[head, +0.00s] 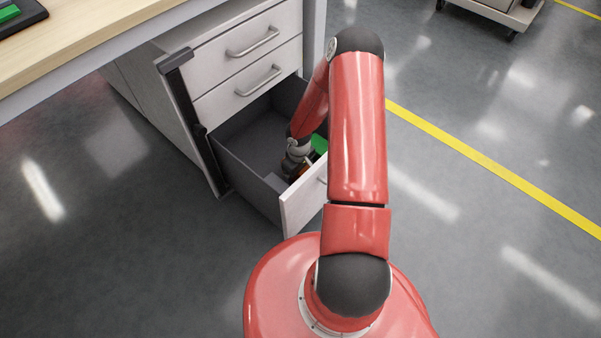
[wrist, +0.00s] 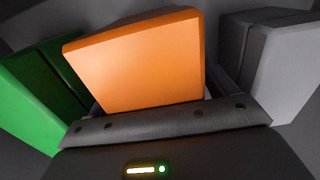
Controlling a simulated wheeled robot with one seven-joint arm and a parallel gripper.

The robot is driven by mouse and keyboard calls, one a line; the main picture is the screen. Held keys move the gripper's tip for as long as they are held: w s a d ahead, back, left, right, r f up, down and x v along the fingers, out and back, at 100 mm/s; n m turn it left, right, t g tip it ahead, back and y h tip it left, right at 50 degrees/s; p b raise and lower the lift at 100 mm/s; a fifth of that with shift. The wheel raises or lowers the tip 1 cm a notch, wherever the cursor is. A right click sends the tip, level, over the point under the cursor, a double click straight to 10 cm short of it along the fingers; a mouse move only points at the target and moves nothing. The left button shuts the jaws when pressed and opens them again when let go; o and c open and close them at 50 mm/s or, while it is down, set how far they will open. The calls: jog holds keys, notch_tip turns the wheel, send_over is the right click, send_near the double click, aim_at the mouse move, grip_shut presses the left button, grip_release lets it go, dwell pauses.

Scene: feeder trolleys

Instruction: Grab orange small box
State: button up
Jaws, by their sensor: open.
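The orange small box (wrist: 140,62) fills the middle of the wrist view, directly in front of my gripper (wrist: 160,118). My gripper is open; its dark body spans the bottom of that view. The fingers are mostly hidden, and I cannot tell whether they touch the box. In the head view, my arm reaches down into the open drawer, and a small orange patch of the box (head: 303,170) shows beside the wrist. The rest of the box is hidden by my arm and the drawer front.
A green box (wrist: 28,105) stands left of the orange one in the wrist view, and a grey box (wrist: 285,75) stands right. The open drawer (head: 248,187) has dark walls around my wrist. The cabinet's upper drawers (head: 225,55) are shut. A wooden worktop (head: 100,40) lies above left.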

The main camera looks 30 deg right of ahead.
jog(key=c, duration=1.3)
jog(key=shift+r, duration=0.15)
